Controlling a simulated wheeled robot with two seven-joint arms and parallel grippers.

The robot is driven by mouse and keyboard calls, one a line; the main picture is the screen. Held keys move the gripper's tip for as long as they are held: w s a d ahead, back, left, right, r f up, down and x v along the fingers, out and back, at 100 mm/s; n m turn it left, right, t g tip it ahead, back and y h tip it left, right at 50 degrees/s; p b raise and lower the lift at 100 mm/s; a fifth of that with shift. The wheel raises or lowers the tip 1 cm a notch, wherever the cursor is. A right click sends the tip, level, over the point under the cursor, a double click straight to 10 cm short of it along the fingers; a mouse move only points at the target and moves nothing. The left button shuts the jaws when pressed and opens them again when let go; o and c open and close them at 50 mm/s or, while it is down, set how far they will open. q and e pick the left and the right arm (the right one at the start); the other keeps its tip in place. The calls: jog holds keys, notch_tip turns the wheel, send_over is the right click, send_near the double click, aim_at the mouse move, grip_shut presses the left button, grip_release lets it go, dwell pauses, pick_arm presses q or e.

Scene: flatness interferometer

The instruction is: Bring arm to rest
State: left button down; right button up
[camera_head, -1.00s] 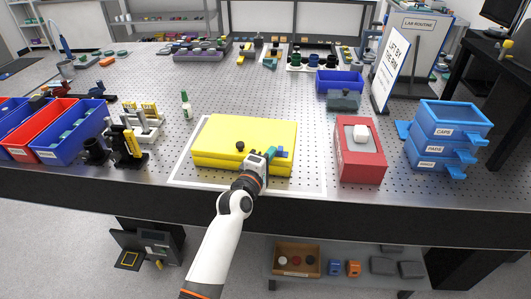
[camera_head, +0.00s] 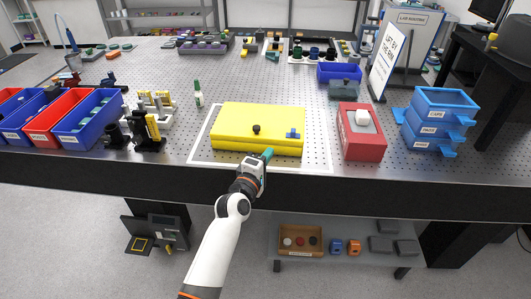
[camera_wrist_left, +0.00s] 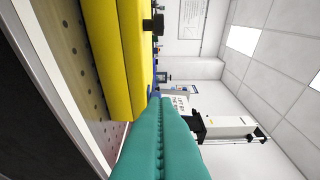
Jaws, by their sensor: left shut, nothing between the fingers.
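My left arm comes up from the bottom of the head view, and its gripper (camera_head: 267,154) is at the front edge of the yellow case (camera_head: 258,122). The gripper is shut and empty, its teal fingers together. In the left wrist view the teal fingers (camera_wrist_left: 162,140) lie side by side next to the yellow case (camera_wrist_left: 112,50). The case lies flat and closed inside a white outline on the perforated table, with a black knob (camera_head: 256,129) and a blue latch (camera_head: 293,134) on it. My right gripper is not in view.
A red box (camera_head: 360,140) with a white block on top stands right of the case. Blue drawers (camera_head: 438,120) stand further right. Blue and red bins (camera_head: 85,125) and black-and-yellow fixtures (camera_head: 150,130) stand left. The black table edge (camera_head: 350,190) runs along the front.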

pick_arm(q)
jog(key=s+a+f+m+g, duration=0.2)
jog(key=s+f+m, duration=0.15)
jog(key=s, duration=0.25)
jog(key=s+a+f+m+g+y, duration=0.1)
jog(key=s+a+f+m+g, duration=0.2)
jog(key=s, duration=0.4)
jog(key=s+a+f+m+g, duration=0.2)
jog(key=s+f+m, duration=0.2)
jog(key=s+f, duration=0.15)
jog(key=s+a+m+g+y, duration=0.2)
jog(key=s+a+m+g, duration=0.15)
jog(key=s, duration=0.65)
jog(key=s+a+m+g+y, duration=0.25)
jog(key=s+a, duration=0.25)
jog(key=s, duration=0.6)
notch_tip(320, 180, down, 26)
jog(key=g, duration=0.2)
jog(key=s+a+f+g, duration=0.1)
jog(key=s+a+f, duration=0.1)
jog(key=s+f, duration=1.4)
jog(key=shift+s+a+f, duration=0.15)
jog(key=shift+s+a, duration=0.25)
jog(key=shift+s, duration=0.25)
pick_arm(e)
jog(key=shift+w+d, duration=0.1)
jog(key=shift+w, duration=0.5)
